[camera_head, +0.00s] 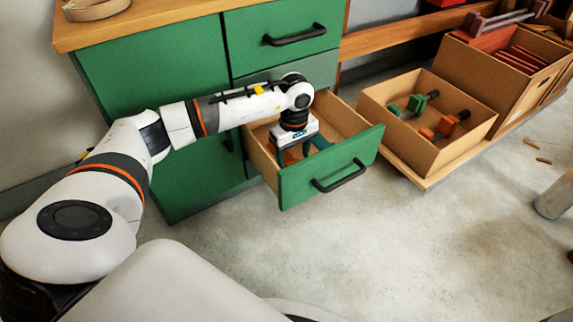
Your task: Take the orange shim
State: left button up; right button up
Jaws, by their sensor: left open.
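My left arm reaches in from the left, and its left gripper (297,150) points down into the open green drawer (326,167). The gripper is open, with its fingers inside the drawer. I cannot make out the orange shim for certain; the gripper and the drawer front hide much of the drawer's inside. A brownish-orange patch shows beside the fingers, too small to identify. My right gripper is not in view.
The green cabinet (150,140) stands behind the drawer. To the right, a cardboard box (385,128) holds green and orange tools on a low wooden shelf. A fuller box (480,79) stands behind it. Small wooden pieces (531,142) lie on the floor.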

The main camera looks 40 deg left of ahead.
pick_arm(q)
notch_tip(320, 180, down, 3)
jog(key=shift+r+b, duration=0.2)
jog(key=shift+b, duration=0.4)
jog(key=shift+r, duration=0.15)
jog(key=shift+c, duration=0.4)
jog(key=c, duration=1)
